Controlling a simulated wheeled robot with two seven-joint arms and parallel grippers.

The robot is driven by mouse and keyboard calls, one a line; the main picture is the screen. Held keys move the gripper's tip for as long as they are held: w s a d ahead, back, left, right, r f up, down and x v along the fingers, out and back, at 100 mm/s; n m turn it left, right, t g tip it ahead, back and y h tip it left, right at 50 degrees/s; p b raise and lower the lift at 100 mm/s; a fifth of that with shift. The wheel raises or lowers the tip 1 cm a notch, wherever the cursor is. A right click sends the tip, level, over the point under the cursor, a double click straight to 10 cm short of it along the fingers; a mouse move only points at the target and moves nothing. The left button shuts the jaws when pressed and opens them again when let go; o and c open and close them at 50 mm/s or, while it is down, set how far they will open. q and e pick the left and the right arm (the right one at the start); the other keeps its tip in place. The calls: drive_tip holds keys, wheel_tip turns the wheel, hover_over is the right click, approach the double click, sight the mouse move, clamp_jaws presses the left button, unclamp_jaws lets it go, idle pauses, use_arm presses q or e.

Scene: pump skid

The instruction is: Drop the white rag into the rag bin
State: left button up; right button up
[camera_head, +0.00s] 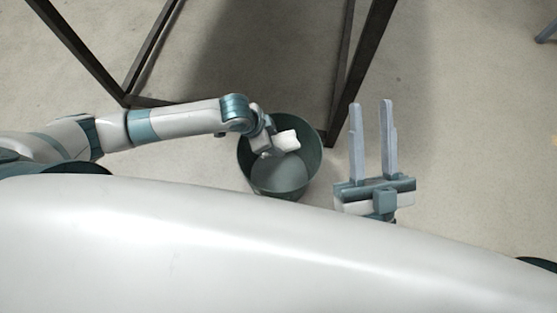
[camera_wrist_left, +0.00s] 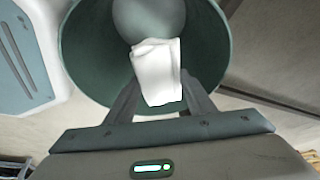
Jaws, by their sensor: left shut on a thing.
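The white rag (camera_head: 286,141) is held in my left gripper (camera_head: 276,140), over the opening of the rag bin. In the left wrist view the rag (camera_wrist_left: 157,75) sits between the two fingers of my left gripper (camera_wrist_left: 157,100), which are shut on it. The rag bin (camera_head: 252,177) is a round, dark green open bin on the floor; its inside wall also shows in the left wrist view (camera_wrist_left: 88,55). The rag hides part of the bin's inside. My right gripper (camera_head: 372,110) is open and empty, to the right of the bin, with its fingers apart.
A dark metal frame (camera_head: 358,75) stands behind the bin, with one leg close to the bin's right rim. Bare concrete floor (camera_head: 465,110) lies to the right. A blue-grey leg-like part (camera_head: 546,30) shows at the top right edge.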

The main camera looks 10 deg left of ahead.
use_arm(q)
drive_tip(key=shift+f, duration=0.1)
use_arm(e)
drive_tip(key=shift+s+r, duration=0.3)
drive_tip(key=shift+r, duration=0.1)
use_arm(q)
drive_tip(key=o, duration=1.1)
